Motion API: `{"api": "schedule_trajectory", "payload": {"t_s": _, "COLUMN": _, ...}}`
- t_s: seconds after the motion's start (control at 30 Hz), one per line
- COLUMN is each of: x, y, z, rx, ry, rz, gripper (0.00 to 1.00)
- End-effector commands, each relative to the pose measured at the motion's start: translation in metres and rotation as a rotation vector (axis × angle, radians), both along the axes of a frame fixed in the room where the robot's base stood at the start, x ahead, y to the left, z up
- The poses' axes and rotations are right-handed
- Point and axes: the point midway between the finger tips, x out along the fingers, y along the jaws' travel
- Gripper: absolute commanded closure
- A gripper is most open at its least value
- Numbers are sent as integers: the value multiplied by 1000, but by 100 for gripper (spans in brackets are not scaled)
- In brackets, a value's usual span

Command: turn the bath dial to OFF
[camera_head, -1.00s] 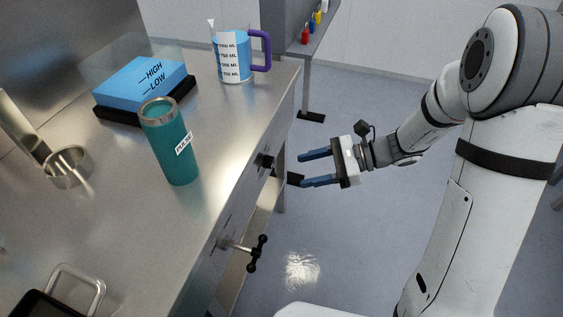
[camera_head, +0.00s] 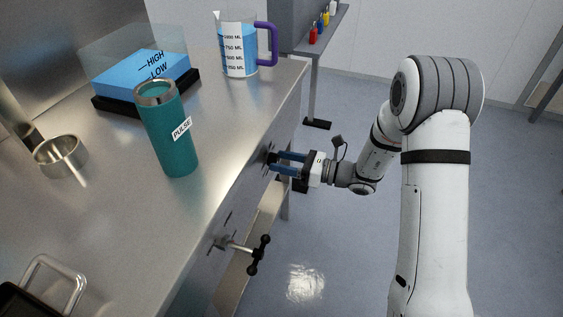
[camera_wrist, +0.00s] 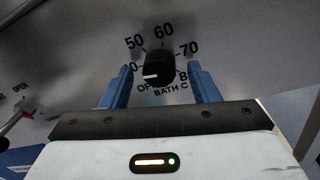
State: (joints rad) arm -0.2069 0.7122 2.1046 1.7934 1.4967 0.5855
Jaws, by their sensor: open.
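The bath dial (camera_wrist: 159,69) is a black round knob on the counter's steel front panel, labelled BATH C with marks including 50, 60, 70 and OFF. Its white pointer line lies toward the lower left, by the partly hidden OFF label. In the head view the dial (camera_head: 271,159) is mostly hidden by the fingertips. My gripper (camera_wrist: 160,80) is open, with one blue finger on each side of the dial. In the head view my gripper (camera_head: 290,163) reaches the panel from the right.
A black-handled valve (camera_head: 258,254) sticks out of the panel nearer the camera. On the counter (camera_head: 110,220) stand a teal PULSE bottle (camera_head: 168,135), a blue-filled bath (camera_head: 145,78) and a jug with a purple handle (camera_head: 238,60). The floor right of the counter is clear.

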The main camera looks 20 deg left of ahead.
Motion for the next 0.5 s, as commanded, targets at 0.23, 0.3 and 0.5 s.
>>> {"api": "schedule_trajectory", "payload": {"t_s": 0.23, "x": 0, "y": 5, "z": 0, "rx": 0, "ry": 0, "rz": -2, "gripper": 45}}
{"api": "schedule_trajectory", "payload": {"t_s": 0.3, "x": 0, "y": 5, "z": 0, "rx": 0, "ry": 0, "rz": -2, "gripper": 45}}
{"api": "schedule_trajectory", "payload": {"t_s": 0.5, "x": 1, "y": 5, "z": 0, "rx": 0, "ry": 0, "rz": -2, "gripper": 59}}
